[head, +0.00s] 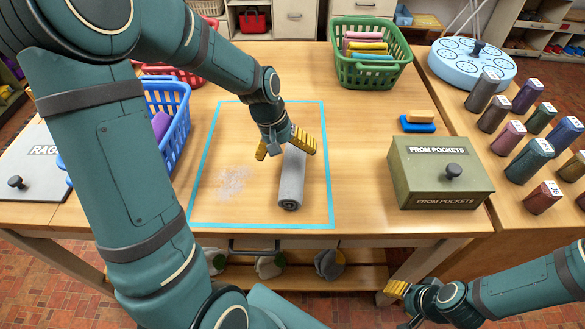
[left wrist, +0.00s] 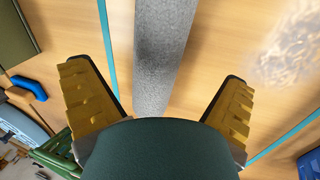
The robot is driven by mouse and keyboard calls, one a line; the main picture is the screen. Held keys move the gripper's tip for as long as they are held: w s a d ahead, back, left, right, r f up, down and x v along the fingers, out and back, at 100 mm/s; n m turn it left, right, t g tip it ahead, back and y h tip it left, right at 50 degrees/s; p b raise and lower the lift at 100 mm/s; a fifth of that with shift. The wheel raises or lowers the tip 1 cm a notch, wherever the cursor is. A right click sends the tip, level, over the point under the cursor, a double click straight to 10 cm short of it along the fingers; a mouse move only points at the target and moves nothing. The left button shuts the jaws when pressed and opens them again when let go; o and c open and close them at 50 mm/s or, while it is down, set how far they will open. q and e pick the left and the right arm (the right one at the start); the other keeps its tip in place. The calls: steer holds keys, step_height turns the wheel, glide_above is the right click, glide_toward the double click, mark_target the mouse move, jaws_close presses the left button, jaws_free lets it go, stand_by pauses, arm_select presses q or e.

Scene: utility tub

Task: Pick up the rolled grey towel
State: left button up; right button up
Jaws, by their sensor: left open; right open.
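The rolled grey towel (head: 291,180) lies on the wooden table inside a blue taped outline, its rolled end toward the front edge. My left gripper (head: 287,150) is open above the far part of the towel. In the left wrist view the towel (left wrist: 163,55) runs between the two spread yellow fingers of the left gripper (left wrist: 157,95), with gaps on both sides. I cannot tell how high the fingers are above the table. My right gripper (head: 398,295) is low at the front right, off the table, open and away from the towel.
A pale powdery patch (head: 235,182) lies left of the towel. A blue basket (head: 170,120) stands at the left, a green basket (head: 367,65) at the back. A lidded "FROM POCKETS" box (head: 440,172) and a blue-and-orange brush or sponge (head: 418,122) are at the right.

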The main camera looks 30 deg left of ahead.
mark_target(289, 160)
arm_select(q)
steer(key=b+x, duration=0.1)
steer(key=x, duration=0.4)
steer(key=shift+s+d+f+b, duration=0.1)
steer(key=shift+f+b, duration=0.05)
steer(key=shift+b, duration=0.2)
steer(key=c, duration=1.3)
